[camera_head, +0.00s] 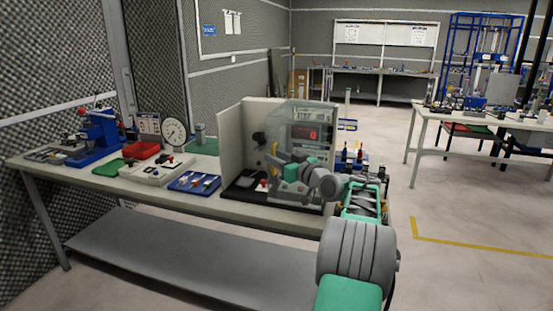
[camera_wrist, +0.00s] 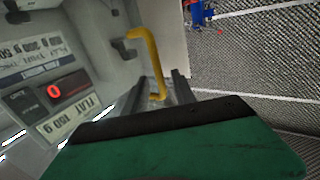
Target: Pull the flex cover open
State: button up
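The flex cover (camera_head: 300,111) is a clear, see-through hood on the front of a pale testing box on the bench. In the wrist view, a yellow bar handle (camera_wrist: 152,58) bends across the picture, and its lower end reaches between the two dark fingers of my gripper (camera_wrist: 160,84). The fingers are apart, with the handle's end between them and gaps visible on both sides. Whether a finger touches it cannot be told. In the head view, my gripper (camera_head: 273,160) is in front of the box and hides part of it.
A red-digit display (camera_head: 306,133) sits in the box, with a pale panel (camera_head: 232,140) on its left. The bench (camera_head: 190,200) also holds a blue tray (camera_head: 194,181), a dial gauge (camera_head: 174,131) and a red bin (camera_head: 143,149). Open floor lies to the right.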

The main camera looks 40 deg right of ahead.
jog(key=s+b, duration=0.1)
jog(key=s, duration=0.7)
jog(key=shift+w, duration=0.1)
